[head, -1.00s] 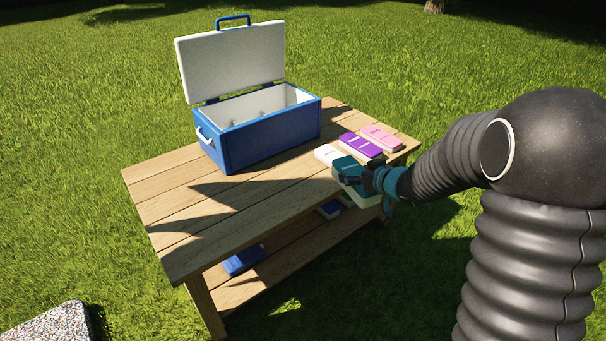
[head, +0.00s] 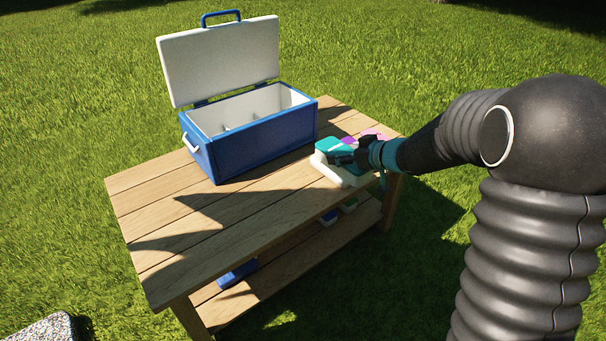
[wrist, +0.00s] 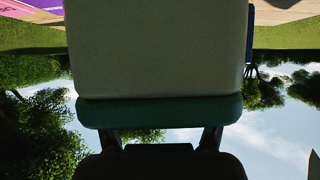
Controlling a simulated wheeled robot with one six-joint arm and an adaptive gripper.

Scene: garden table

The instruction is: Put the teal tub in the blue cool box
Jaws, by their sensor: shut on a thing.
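The teal tub (head: 329,146) has a teal lid and a pale body. My gripper (head: 352,155) is shut on it at the right end of the table, in front of the other tubs. In the wrist view the tub (wrist: 158,60) fills the upper middle, its pale body above and teal lid below, with my gripper's fingers (wrist: 165,138) at the lid. The blue cool box (head: 262,143) stands at the back of the table with its lid raised. Its white inside shows dividers; its floor is mostly hidden.
The wooden table (head: 200,225) is bare at its front left. A pink tub (head: 377,133) and a mostly hidden purple tub (head: 348,141) are behind my gripper.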

